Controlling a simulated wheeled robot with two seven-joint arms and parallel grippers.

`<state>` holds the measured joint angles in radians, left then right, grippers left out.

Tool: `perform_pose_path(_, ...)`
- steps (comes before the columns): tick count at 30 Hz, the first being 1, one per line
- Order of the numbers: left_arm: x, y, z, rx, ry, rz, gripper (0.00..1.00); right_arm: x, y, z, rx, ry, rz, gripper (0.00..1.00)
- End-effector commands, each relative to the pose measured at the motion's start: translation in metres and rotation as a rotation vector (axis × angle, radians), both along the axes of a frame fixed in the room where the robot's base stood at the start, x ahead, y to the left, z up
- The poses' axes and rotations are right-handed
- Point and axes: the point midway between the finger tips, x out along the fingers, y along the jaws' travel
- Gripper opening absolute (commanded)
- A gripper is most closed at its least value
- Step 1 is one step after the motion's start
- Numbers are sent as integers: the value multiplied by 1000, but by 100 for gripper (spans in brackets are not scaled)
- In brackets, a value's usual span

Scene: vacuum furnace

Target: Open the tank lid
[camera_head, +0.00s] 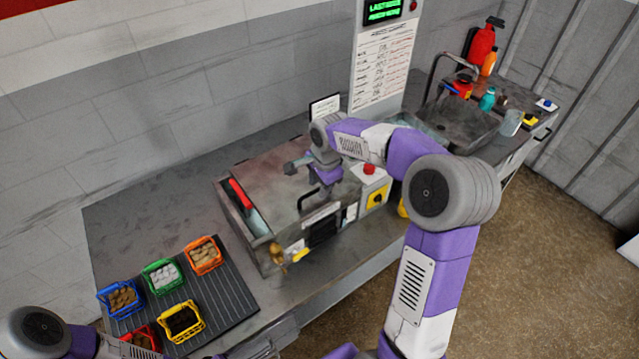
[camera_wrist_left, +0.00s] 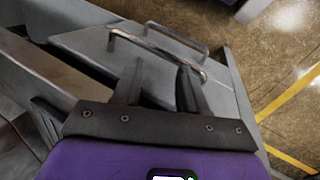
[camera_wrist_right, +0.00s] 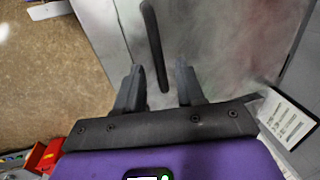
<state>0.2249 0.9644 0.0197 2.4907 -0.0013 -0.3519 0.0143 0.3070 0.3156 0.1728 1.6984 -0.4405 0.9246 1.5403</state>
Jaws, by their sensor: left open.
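The tank (camera_head: 262,240) is a worn grey metal box on the bench with a flat lid (camera_head: 270,170). A black bar handle (camera_head: 305,198) stands near the lid's front edge. My right gripper (camera_head: 323,190) is over the lid beside this handle, jaws apart. In the right wrist view the handle (camera_wrist_right: 151,40) reaches down between the open fingers; I cannot tell whether they touch it. My left gripper (camera_wrist_left: 158,82) is open and empty in the left wrist view, near metal bar handles (camera_wrist_left: 160,52) on a grey front. Its fingers are not visible in the head view.
A red-handled item (camera_head: 241,195) lies at the tank's left side. A control box with a red button (camera_head: 369,169) adjoins its right. Coloured baskets stand on a dark ribbed mat (camera_head: 235,290) at left. A sink (camera_head: 465,125) and bottles are at the back right.

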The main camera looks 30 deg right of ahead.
Motion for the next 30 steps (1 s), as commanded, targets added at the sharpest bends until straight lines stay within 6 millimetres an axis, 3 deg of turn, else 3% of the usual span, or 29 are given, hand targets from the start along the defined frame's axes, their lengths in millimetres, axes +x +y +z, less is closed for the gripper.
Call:
perform_pose_path(6, 0, 0, 0, 0, 0, 0, 43, 0, 0, 0, 0, 0, 0, 37)
perform_pose_path(13, 0, 0, 0, 0, 0, 0, 43, 0, 0, 0, 0, 0, 0, 1)
perform_pose_path(14, 0, 0, 0, 0, 0, 0, 43, 0, 0, 0, 0, 0, 0, 0)
perform_pose_path(30, 0, 0, 10, 0, 0, 0, 43, -2, -7, 9, -1, 22, -14, 0)
